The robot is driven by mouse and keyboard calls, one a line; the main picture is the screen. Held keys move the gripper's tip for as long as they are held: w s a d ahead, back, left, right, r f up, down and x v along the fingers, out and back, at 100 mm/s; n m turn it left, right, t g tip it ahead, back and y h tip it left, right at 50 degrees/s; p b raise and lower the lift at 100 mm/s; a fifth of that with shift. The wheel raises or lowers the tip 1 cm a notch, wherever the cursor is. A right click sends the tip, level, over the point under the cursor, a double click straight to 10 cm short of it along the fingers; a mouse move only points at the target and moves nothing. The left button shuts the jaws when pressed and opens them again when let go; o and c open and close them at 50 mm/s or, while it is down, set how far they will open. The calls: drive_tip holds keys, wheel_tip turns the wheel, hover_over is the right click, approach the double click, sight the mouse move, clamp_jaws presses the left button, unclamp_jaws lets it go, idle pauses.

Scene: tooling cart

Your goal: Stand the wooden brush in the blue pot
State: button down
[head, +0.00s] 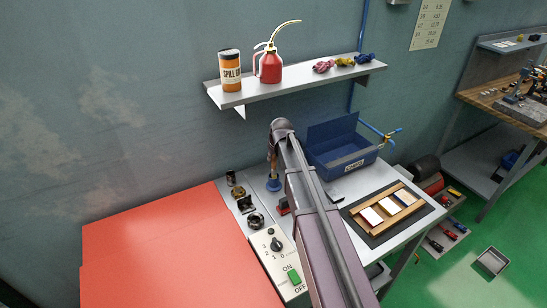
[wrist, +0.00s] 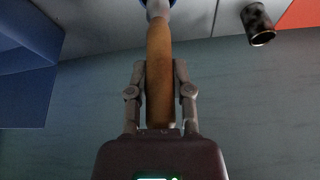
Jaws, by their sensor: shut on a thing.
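The wooden brush (wrist: 159,85) is upright between the fingers of my gripper (wrist: 160,66), which is shut on its brown handle. Its pale lower part points to the top edge of the wrist view, where part of the blue pot (wrist: 144,3) shows around or behind it. In the head view the blue pot (head: 274,184) stands on the grey cart top, with the brush (head: 272,166) directly above it and my gripper (head: 274,148) higher up, partly hidden by my arm. I cannot tell whether the brush's lower end is inside the pot or just above it.
A blue bin (head: 345,166) stands right of the pot. Several dark round parts (head: 244,204) and a switch box (head: 276,256) lie to the left and front. A shelf (head: 296,84) with a can and a red oiler is above. A red panel (head: 165,255) lies left.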

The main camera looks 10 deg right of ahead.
drive_tip(key=shift+f+b, duration=0.3)
drive_tip(key=shift+f, duration=0.2)
drive_tip(key=shift+c, duration=2.2)
unclamp_jaws()
drive_tip(key=shift+r, duration=0.1)
